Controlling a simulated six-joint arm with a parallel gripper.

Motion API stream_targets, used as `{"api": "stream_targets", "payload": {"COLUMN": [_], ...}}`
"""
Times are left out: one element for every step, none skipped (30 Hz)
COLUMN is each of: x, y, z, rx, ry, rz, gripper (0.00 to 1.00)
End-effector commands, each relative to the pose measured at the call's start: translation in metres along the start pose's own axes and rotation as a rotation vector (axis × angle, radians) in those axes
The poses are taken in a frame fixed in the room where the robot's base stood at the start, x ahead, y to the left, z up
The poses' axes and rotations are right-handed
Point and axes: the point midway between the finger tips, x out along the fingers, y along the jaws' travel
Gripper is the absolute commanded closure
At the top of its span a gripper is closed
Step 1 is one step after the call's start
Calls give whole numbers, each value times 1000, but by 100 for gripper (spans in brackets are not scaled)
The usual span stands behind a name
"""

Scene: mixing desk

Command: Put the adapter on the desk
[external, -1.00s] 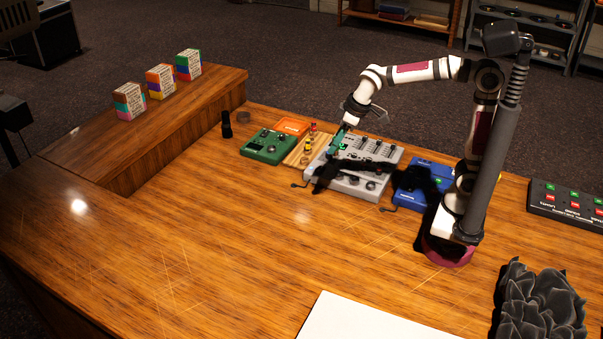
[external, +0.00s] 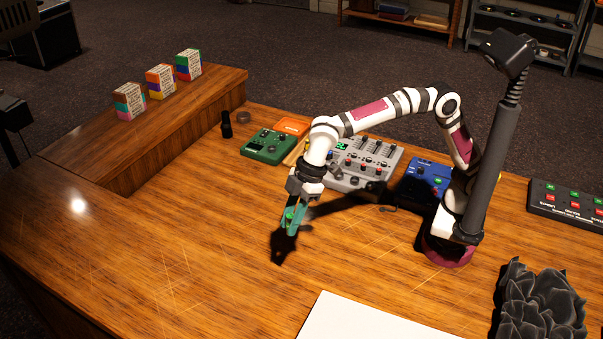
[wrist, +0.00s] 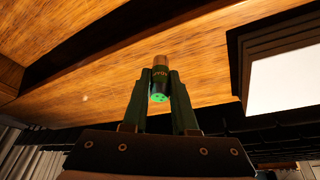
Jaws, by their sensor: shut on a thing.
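My gripper (external: 292,218) is over the open desk (external: 210,240), in front of the grey mixer, with its fingers pointing down. In the wrist view its two green fingers are shut on the adapter (wrist: 160,78), a small dark cylinder with a copper-coloured end and a bright green end face. The adapter sits between the fingertips, with bare desk wood beyond it. In the external view it is hard to make out between the fingers. The fingertips seem a little above the desk, with their dark shadow just below.
A grey mixer (external: 368,160), a green box (external: 267,145) and a blue box (external: 428,178) stand along the back. A black cylinder (external: 226,125) stands left of them. A white sheet (external: 365,322) lies at the front. The desk's left and middle are clear.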

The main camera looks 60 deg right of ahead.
Motion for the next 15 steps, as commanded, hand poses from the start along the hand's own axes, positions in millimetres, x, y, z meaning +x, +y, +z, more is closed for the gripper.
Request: {"api": "stream_targets", "payload": {"x": [4, 7, 13, 19, 25, 35, 41, 48, 57, 63, 68, 75, 80, 85, 90], "y": [-4, -8, -15, -21, -28, -39, -46, -54, -63, -69, -76, -83, -88, -93, -99], "z": [-1, -2, -4, -6, -8, -11, -14, -16, -19, -21, -23, -26, -28, -29, -31], "rx": [-2, -4, -4, -5, -7, -7, -7, -6, -6, -4, -5, -5, -4, -4, -2], "ry": [-1, -1, -2, -3, -3, -4, -3, -3, -2, -3, -2, -2, -1, -1, -2], "rz": [-1, -1, -1, -2, -2, -2, -2, -2, -2, -2, -1, -1, -1, -1, -1], "gripper": [100, 100, 100, 100, 100, 100, 100, 100, 100, 100, 100, 100, 100, 100, 100]}}
